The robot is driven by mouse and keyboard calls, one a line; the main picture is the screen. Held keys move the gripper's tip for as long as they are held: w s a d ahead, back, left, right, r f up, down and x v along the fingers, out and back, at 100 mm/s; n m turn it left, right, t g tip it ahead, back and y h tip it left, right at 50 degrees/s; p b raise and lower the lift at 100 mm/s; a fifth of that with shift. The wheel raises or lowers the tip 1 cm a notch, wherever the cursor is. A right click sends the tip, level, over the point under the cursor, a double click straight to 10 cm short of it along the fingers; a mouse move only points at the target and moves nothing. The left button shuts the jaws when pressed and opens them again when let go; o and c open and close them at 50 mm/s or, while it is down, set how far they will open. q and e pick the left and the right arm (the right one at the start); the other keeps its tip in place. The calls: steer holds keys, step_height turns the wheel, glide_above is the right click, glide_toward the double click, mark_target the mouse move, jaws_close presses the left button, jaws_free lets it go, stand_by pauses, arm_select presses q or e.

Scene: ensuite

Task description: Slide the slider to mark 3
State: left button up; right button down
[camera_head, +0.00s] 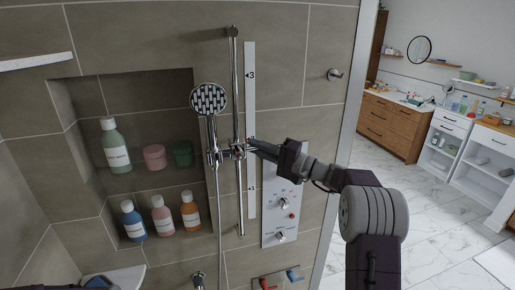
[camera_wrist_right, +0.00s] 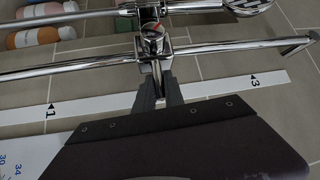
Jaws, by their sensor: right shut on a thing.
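The chrome slider (camera_head: 238,151) sits on the vertical shower rail (camera_head: 235,85), about midway between marks 1 and 3. It carries the hand shower (camera_head: 208,99). A white scale strip (camera_head: 249,110) beside the rail shows mark 3 (camera_head: 250,75) near the top and mark 1 (camera_head: 252,188) lower down. The stretch between is partly covered by my gripper. My right gripper (camera_head: 255,145) comes in from the right and is shut on part of the slider. In the right wrist view, the fingers (camera_wrist_right: 160,88) close on a part below the slider body (camera_wrist_right: 153,42). My left gripper is out of view.
A wall niche (camera_head: 150,180) with bottles and jars lies left of the rail. A white control panel (camera_head: 281,215) with knobs is below my right gripper. A hook (camera_head: 334,74) is on the wall at right. The wall beside the upper rail is clear.

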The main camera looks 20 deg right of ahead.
step_height(320, 180, up, 8)
steer(key=shift+r+p, duration=0.25)
steer(key=shift+p, duration=0.4)
step_height(320, 180, up, 12)
steer(key=p, duration=0.5)
steer(key=c, duration=1.4)
jaws_free()
steer(key=shift+f, duration=0.1)
steer(key=shift+c, duration=0.2)
steer(key=shift+s, duration=0.1)
